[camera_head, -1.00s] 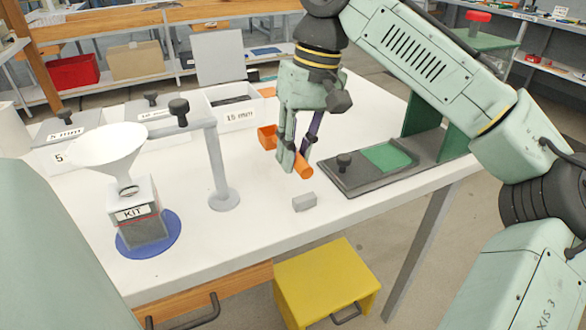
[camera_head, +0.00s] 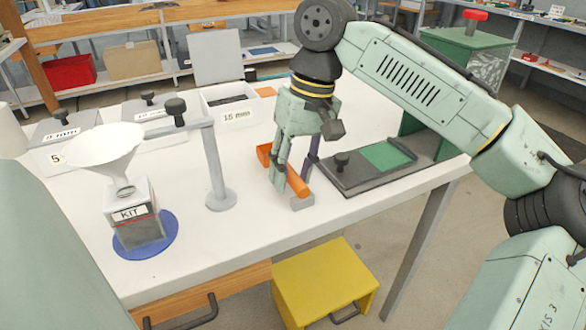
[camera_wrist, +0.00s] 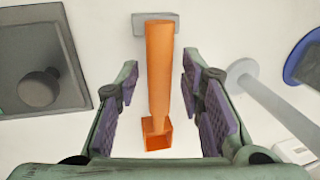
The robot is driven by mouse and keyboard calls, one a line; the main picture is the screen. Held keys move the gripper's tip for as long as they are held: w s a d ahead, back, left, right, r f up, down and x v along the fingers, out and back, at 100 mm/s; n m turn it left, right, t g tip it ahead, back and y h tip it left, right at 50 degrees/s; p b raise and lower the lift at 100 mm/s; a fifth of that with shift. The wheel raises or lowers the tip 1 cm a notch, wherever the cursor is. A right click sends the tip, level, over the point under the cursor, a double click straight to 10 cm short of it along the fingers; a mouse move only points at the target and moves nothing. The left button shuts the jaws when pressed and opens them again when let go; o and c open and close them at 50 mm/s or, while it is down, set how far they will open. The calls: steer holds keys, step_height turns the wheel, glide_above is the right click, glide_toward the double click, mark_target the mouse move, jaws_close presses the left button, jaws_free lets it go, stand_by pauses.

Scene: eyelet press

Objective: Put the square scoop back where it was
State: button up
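The square scoop (camera_head: 297,184) is orange, with a long round handle and a square cup. It lies low over the white table, its handle end at a small grey block (camera_head: 302,202). In the wrist view the scoop (camera_wrist: 158,70) runs between my fingers, cup toward me and handle end over the grey block (camera_wrist: 140,23). My gripper (camera_head: 295,178) points down around the scoop. In the wrist view my gripper (camera_wrist: 161,95) is open, with a gap on each side of the handle. The cup is partly hidden by my fingers in the head view.
A dark plate with a green pad (camera_head: 386,156) lies right of the scoop. A grey post (camera_head: 216,165) and a funnel (camera_head: 105,150) over a KIT box (camera_head: 138,226) stand left. A 15 mm bin (camera_head: 228,108) stands behind. A yellow stool (camera_head: 325,283) is below the table edge.

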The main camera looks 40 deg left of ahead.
steer(key=shift+r, duration=0.15)
steer(key=p+v, duration=0.1)
steer(key=v, duration=1.1)
